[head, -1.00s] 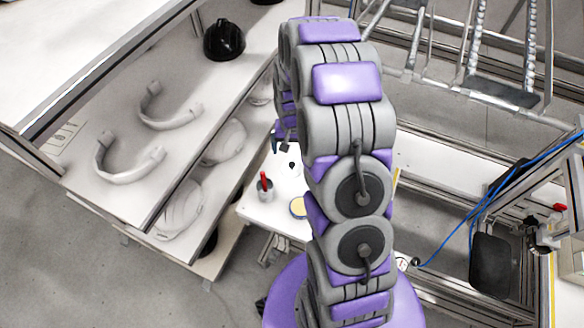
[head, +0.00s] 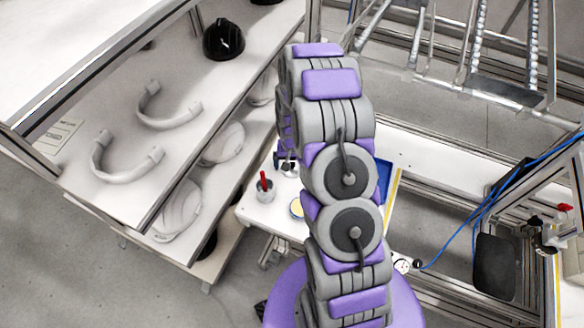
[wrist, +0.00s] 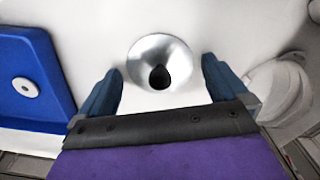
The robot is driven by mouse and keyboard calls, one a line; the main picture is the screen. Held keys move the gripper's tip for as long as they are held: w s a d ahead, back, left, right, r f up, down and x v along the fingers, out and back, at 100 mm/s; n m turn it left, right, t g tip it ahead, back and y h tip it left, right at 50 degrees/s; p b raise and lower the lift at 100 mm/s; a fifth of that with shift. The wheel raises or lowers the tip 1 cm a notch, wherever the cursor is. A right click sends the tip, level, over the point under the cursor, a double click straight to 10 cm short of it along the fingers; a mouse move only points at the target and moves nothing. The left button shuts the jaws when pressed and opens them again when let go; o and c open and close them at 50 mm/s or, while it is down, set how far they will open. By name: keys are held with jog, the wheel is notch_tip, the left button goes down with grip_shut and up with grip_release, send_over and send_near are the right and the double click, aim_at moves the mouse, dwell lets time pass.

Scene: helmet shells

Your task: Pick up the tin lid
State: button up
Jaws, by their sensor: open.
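The tin lid (wrist: 178,52) is a shiny silver disc with a black knob (wrist: 160,77) at its middle, lying on the white table. In the wrist view it sits just beyond and between the two dark blue fingers of my gripper (wrist: 161,70). My gripper is open, with a finger on either side and nothing held. In the head view my gripper (head: 285,160) is partly hidden behind my arm, over the back of the small white table, and the lid (head: 290,170) shows only in part beneath it.
A grey cup (head: 265,194) with a red item and a round tin (head: 297,208) stand on the table (head: 262,212). A blue tray (wrist: 25,70) holding a white disc lies left in the wrist view. The shelf rack (head: 105,190) with helmet shells stands at left.

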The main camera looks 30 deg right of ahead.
jog(key=shift+c, duration=0.5)
jog(key=c, duration=0.8)
jog(key=shift+r, duration=0.1)
